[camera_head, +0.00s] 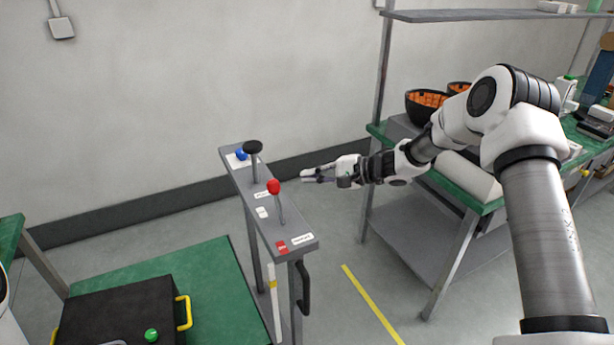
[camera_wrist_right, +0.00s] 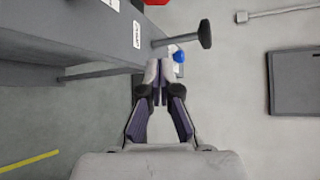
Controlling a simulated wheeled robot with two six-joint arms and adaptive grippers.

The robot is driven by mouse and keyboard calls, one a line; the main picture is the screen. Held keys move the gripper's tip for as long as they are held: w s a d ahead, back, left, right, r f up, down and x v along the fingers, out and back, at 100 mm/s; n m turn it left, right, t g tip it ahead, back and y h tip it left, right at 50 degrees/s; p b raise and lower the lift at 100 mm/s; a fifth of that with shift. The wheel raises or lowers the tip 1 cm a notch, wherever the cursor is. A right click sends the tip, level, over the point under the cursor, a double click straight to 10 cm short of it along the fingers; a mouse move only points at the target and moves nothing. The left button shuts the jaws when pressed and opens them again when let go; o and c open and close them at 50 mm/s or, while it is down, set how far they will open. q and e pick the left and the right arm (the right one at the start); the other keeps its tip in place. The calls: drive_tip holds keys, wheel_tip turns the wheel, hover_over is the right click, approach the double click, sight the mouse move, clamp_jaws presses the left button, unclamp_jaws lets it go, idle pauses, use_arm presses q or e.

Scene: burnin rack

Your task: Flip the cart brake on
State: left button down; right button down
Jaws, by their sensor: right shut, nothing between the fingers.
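A narrow grey cart panel (camera_head: 268,205) carries the levers. One lever has a red knob (camera_head: 274,187), another a black knob (camera_head: 253,147), and a blue knob (camera_head: 241,154) sits at the far end. The labels are too small to read, so I cannot tell which is the brake. My right gripper (camera_head: 304,175) is shut and empty, apart from the levers, to the right of the panel. In the right wrist view the gripper (camera_wrist_right: 159,70) points towards the panel side (camera_wrist_right: 70,40), with the black knob (camera_wrist_right: 205,34) and blue knob (camera_wrist_right: 179,57) beyond its tips. My left gripper is out of view.
A black handle (camera_head: 303,290) hangs from the panel's near end. A green platform (camera_head: 215,285) with a black case (camera_head: 125,315) lies to the left. A green-topped bench (camera_head: 470,190) with orange-filled bowls (camera_head: 425,105) stands at the right.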

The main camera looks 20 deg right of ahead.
sight(277, 203)
drive_tip(key=x, duration=0.7)
drive_tip(key=shift+a+p, duration=0.1)
drive_tip(key=shift+p, duration=0.3)
drive_tip(key=s+a, duration=0.1)
drive_tip(key=s+r+p, duration=0.1)
drive_tip(key=shift+s+a+r, duration=0.2)
drive_tip(key=shift+s+a, duration=0.1)
drive_tip(key=shift+a, duration=0.05)
drive_tip(key=shift+s+r, duration=0.1)
drive_tip(key=shift+s, duration=0.3)
drive_tip(key=shift+w, duration=0.25)
drive_tip(key=shift+s, duration=0.1)
